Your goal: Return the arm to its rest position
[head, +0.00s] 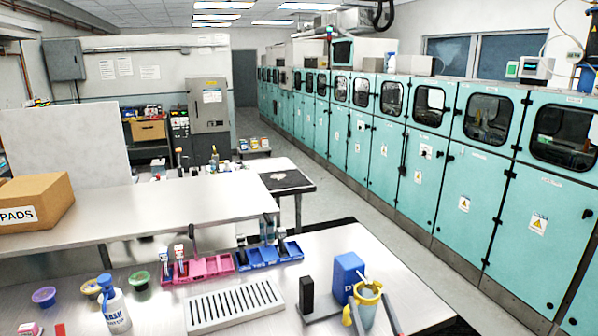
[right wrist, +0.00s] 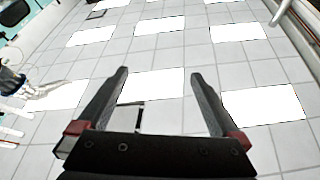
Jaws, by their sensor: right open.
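My right gripper (head: 368,299) is at the bottom of the head view, its two dark grey fingers pointing upward. My left gripper is not in view.
On the steel bench stand a blue box (head: 348,277), a black upright block (head: 306,295), a slotted grey tray (head: 235,306), a pink rack (head: 205,268), a blue rack (head: 268,253) and a white wash bottle (head: 114,306). A raised shelf (head: 140,208) holds a cardboard box (head: 38,200).

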